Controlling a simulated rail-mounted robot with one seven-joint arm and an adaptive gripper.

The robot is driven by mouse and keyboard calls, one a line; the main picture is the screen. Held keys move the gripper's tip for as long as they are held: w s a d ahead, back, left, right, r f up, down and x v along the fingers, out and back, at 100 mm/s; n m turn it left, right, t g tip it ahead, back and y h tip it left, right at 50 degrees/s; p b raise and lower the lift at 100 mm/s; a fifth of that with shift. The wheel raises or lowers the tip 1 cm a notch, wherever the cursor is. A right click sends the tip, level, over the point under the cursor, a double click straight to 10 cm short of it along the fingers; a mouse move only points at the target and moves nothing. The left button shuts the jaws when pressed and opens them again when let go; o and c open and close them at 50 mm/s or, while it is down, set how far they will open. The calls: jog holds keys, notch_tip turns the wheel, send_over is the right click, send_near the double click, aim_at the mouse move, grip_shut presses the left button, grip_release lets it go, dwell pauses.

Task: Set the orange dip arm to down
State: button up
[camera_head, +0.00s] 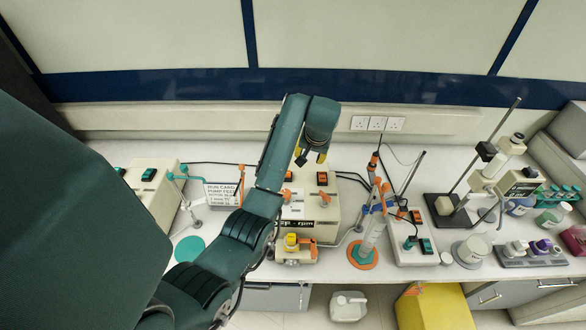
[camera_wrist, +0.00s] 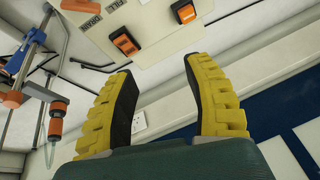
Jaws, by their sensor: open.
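The orange-fitted dip arm (camera_head: 378,187) is on a stand right of the pump box in the head view, above a clear cylinder (camera_head: 370,232) on a round orange base (camera_head: 362,255). In the wrist view an orange-capped probe (camera_wrist: 56,120) and an orange-knobbed blue clamp (camera_wrist: 20,80) show at the left; I cannot tell the arm's exact setting. My gripper (camera_head: 311,157) hangs above the back of the bench, left of the dip arm and apart from it. Its yellow fingers (camera_wrist: 158,72) are open, with nothing between them.
A cream pump box (camera_head: 312,218) with orange switches stands below my gripper. A teal dip arm (camera_head: 182,178) is at the left. A switch box (camera_head: 412,245) and a retort stand (camera_head: 450,208) are to the right. Wall sockets (camera_head: 377,123) are behind.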

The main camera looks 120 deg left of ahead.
aim_at(242, 165)
jog(key=s+d+f+n+g+h+b, duration=0.1)
jog(key=s+d+n, duration=0.15)
jog(key=s, duration=0.85)
jog(key=s+d+f+n+b, duration=0.1)
jog(key=s+d+n, duration=0.15)
jog(key=s, duration=0.85)
jog(key=x, duration=1)
jog(key=b+x, duration=0.1)
jog(key=x, duration=0.4)
jog(key=shift+d+f, duration=0.2)
jog(key=shift+d, duration=0.1)
jog(key=shift+c, duration=0.4)
grip_shut()
